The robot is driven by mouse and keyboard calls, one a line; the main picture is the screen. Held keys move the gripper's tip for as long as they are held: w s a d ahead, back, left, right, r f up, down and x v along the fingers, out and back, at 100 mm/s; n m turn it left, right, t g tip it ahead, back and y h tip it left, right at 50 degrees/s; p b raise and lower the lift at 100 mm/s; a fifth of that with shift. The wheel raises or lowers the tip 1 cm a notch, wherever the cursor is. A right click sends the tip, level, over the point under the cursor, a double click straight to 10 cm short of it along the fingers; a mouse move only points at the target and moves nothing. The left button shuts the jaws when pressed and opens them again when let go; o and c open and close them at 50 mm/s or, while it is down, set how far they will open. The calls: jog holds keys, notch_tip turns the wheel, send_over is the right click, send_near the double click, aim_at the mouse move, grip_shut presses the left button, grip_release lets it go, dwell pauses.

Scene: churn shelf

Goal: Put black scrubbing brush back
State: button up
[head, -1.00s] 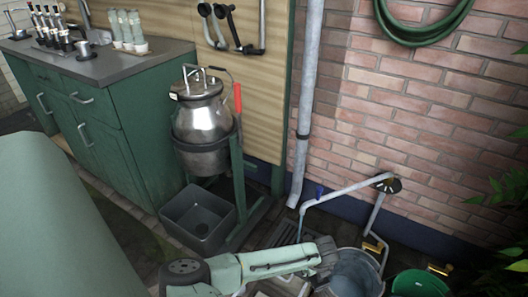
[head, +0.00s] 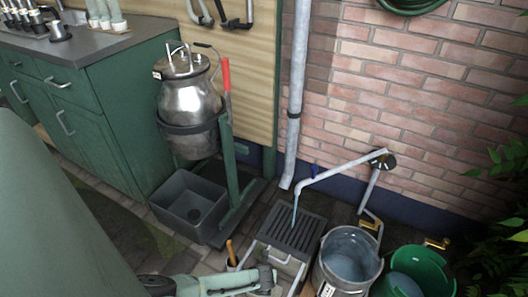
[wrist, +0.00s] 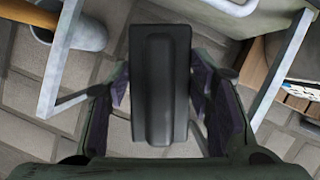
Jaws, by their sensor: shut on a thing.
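The black scrubbing brush (wrist: 160,85) is a long dark block with a raised ridge, seen end-up in the wrist view. My gripper (wrist: 163,100) has a finger on each side of it and is shut on it. In the head view my gripper (head: 268,278) is low at the bottom edge, in front of the grated drain. The brush is too small and dark there to make out clearly.
A grated drain (head: 318,233) lies under a running pipe spout. A metal bucket (head: 330,278) and a green bucket (head: 438,262) stand to its right. A cup with a wooden handle (head: 231,264) is left of my gripper. A grey basin (head: 168,213) sits below the steel churn (head: 190,100).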

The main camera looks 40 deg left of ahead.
notch_tip(320, 180, down, 7)
jog(key=shift+r+b, duration=0.1)
jog(key=shift+b, duration=0.4)
jog(key=o, duration=1.5)
jog(key=p+v, duration=0.2)
jog(key=v, duration=1)
jog(key=shift+a+p, duration=0.1)
jog(key=shift+p, duration=0.2)
